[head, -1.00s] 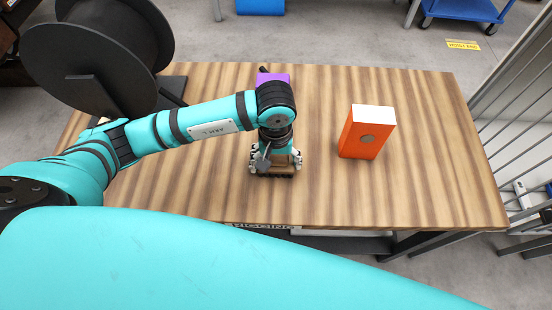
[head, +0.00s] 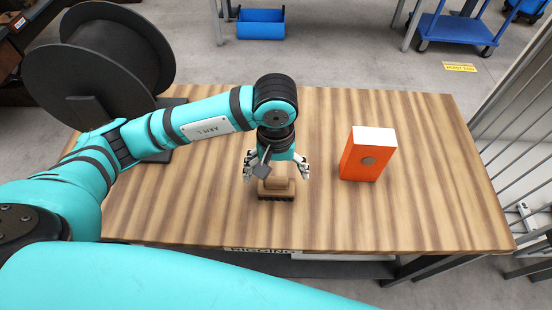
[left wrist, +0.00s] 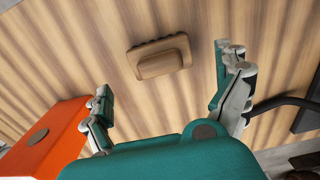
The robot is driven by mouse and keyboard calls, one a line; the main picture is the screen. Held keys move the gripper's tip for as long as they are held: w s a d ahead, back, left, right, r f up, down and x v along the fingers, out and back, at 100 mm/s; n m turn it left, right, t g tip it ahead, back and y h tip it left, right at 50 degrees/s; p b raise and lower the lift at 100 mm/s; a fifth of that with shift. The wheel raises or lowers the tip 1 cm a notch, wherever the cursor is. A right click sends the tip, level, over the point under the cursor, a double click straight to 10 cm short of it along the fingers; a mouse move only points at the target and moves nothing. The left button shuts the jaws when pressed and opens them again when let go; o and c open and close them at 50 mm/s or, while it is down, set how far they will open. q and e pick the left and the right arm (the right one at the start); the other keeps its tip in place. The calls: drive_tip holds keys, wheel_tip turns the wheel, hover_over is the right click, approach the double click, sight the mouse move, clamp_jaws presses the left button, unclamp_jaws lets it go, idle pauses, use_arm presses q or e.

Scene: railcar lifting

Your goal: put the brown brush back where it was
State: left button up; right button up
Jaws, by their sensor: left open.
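The brown brush (head: 276,187) rests on the wooden table near its front edge, with its dark bristles at the front side in the head view. In the left wrist view the brush (left wrist: 159,57) lies beyond and between the fingertips, apart from them. My left gripper (head: 277,170) is open and empty, with its fingers spread on either side behind the brush; the open fingers also show in the left wrist view (left wrist: 165,90). My right gripper is not in view.
An orange box with a white top (head: 368,155) stands on the table to the right of my left gripper. A large black reel (head: 110,65) stands at the back left. The table (head: 430,190) is clear at its right side.

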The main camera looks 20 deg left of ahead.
sight(276, 181)
use_arm(q)
wheel_tip(276, 181, up, 6)
drive_tip(key=shift+f+b, duration=0.1)
drive_tip(key=shift+b, duration=0.25)
drive_tip(key=shift+s, duration=0.15)
